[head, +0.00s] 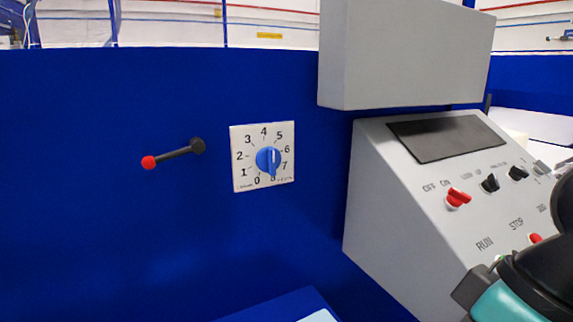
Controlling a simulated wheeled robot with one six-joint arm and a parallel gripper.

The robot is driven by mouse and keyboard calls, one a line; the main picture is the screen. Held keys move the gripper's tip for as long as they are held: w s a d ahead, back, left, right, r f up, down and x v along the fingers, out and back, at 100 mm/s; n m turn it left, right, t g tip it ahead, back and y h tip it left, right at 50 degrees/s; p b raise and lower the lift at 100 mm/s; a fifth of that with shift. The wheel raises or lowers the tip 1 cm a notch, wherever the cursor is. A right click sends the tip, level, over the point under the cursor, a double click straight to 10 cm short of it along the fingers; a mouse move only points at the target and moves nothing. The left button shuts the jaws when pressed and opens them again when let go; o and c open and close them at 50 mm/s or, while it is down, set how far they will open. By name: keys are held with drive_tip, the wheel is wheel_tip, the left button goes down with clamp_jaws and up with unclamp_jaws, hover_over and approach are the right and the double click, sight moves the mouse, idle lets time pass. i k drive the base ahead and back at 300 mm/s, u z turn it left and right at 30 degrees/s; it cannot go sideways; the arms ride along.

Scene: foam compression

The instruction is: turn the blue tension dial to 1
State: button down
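The blue tension dial (268,160) sits on a white square plate (240,132) on the blue machine face, near the middle of the head view. The plate carries numbers from 0 at the lower left, over 4 at the top, to 8 at the bottom. The dial's narrow lower end points down toward 8, and a white mark shows on its right half. My gripper's fingertips are not in view. A black and teal part of my arm (540,280) shows at the lower right, in front of the console and apart from the dial.
A black lever (180,151) with a red ball end sticks out left of the dial. A grey console (380,200) with a dark screen and several switches stands right, below a grey box (400,60). The space before the dial looks clear.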

sight(269, 159)
drive_tip(key=k, duration=1.2)
drive_tip(key=u, duration=0.6)
drive_tip(key=i, duration=0.9)
drive_tip(key=z, duration=0.7)
